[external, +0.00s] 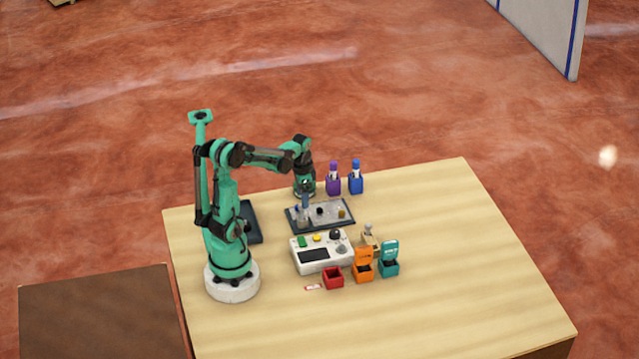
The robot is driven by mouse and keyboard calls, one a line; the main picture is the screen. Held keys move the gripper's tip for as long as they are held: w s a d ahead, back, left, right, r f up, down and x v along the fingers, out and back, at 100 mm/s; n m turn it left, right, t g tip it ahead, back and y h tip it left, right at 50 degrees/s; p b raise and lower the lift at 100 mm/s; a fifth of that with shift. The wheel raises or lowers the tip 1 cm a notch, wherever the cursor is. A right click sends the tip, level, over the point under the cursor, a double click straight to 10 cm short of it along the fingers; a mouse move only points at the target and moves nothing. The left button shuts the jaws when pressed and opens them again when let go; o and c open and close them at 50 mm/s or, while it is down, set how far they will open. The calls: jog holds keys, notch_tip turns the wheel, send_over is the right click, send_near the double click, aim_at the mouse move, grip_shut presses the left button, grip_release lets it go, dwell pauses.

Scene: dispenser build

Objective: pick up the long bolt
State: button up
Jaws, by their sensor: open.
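My gripper (303,217) points down over the left part of a dark-rimmed parts tray (337,226). It is open. The tray has a grey inside with a few small parts on it, among them a black part (320,211) and a brownish part (341,212). I cannot make out the long bolt for certain at this size. The fingers hide the tray's left end, so I cannot tell what lies between or under them.
A purple bottle (333,184) and a blue bottle (356,183) stand behind the tray. The table's right side is clear.

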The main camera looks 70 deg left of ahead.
aim_at(302, 210)
jog(key=shift+f, duration=2.8)
grip_shut()
